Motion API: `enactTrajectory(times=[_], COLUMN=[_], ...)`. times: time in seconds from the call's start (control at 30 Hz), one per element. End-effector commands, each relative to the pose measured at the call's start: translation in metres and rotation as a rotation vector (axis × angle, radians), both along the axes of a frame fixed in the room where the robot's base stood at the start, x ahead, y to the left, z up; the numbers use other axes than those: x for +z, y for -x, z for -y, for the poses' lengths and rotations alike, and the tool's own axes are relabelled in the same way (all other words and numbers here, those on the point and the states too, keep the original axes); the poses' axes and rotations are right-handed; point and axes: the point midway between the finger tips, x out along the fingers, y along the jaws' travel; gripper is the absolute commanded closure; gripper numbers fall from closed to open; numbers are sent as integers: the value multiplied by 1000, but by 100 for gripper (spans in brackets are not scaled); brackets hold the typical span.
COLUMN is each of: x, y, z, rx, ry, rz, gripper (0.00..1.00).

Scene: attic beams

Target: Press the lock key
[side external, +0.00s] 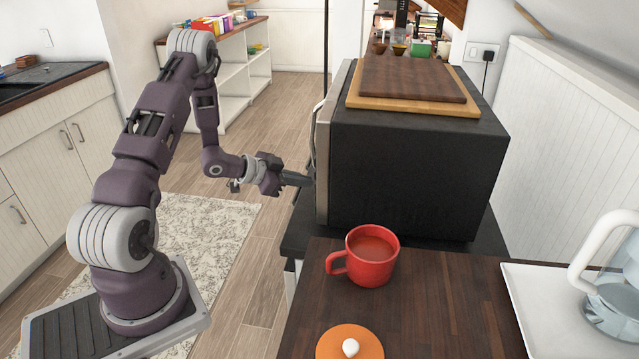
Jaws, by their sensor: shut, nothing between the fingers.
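A black microwave oven (415,175) stands on a dark stand, seen from its side. Its silver front edge (325,165) faces left toward my arm. The lock key cannot be seen, since the front panel is turned away from this view. My gripper (308,181) is shut and empty, pointing right. Its fingertips are at the lower part of the microwave's front; whether they touch it I cannot tell.
Two wooden boards (415,78) lie on the microwave. A red mug (372,257) and an orange lid with a white knob (350,346) are on the dark wooden counter (440,310). A white tray (535,300) with a glass pot (612,310) stands at right. Floor left of the microwave is open.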

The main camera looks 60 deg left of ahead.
Motion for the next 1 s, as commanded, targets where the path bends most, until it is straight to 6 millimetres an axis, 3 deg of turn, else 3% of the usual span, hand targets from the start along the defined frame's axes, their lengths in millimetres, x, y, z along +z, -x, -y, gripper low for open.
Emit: enactTrajectory(times=[1.0], x=[0], y=[-6], z=[6], rx=[0], ry=[0], rz=[0], gripper=[100])
